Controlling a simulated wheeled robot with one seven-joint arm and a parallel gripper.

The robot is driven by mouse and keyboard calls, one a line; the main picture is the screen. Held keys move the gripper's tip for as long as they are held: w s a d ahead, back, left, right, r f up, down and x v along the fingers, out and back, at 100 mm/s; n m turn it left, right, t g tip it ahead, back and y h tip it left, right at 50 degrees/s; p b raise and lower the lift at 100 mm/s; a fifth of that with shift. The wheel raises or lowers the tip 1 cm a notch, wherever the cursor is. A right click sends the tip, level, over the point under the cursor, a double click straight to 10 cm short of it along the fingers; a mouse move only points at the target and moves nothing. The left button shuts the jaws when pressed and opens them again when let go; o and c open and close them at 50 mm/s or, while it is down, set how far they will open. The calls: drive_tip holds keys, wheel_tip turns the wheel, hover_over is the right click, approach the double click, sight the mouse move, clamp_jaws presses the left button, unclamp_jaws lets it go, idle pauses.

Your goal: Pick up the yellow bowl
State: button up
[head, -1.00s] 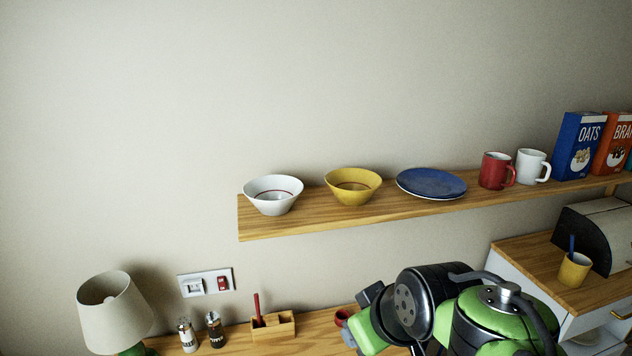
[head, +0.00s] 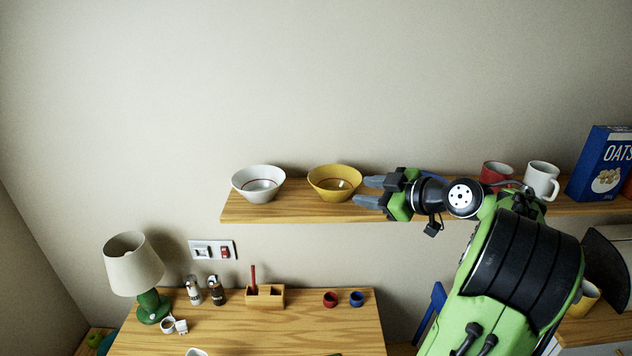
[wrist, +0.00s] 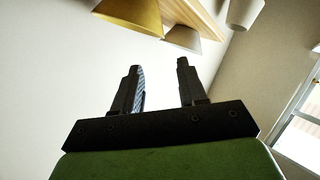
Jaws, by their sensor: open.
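The yellow bowl (head: 335,182) stands upright on the wooden wall shelf, just right of a white bowl (head: 258,184). My gripper (head: 367,191) is at the shelf's front, its fingers pointing left toward the bowl's right side. It is open, and nothing shows between the fingers. A small gap seems to lie between the fingertips and the bowl. In the wrist view the open fingers (wrist: 158,85) stand apart, with a yellow bowl (wrist: 130,12) beyond them at the top edge. The arm hides most of the blue plate (head: 432,175).
The shelf (head: 290,210) also holds a red mug (head: 496,172), a white mug (head: 541,180) and an oats box (head: 603,165) to the right. Below, a table (head: 250,330) carries a lamp (head: 134,265), shakers and small cups. The wall above the shelf is bare.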

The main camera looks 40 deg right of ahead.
drive_tip(key=p, duration=0.2)
approach(321, 188)
drive_tip(key=x, duration=0.4)
drive_tip(key=shift+w+d+r, duration=0.1)
drive_tip(key=shift+w+d, duration=0.25)
drive_tip(key=shift+w, duration=0.15)
drive_tip(key=x, duration=0.3)
drive_tip(key=p+x, duration=0.1)
drive_tip(key=x, duration=0.2)
drive_tip(key=shift+s+f, duration=0.15)
drive_tip(key=shift+f, duration=0.05)
drive_tip(key=shift+s+a, duration=0.1)
drive_tip(key=shift+s, duration=0.05)
drive_tip(key=shift+c, duration=1)
clamp_jaws()
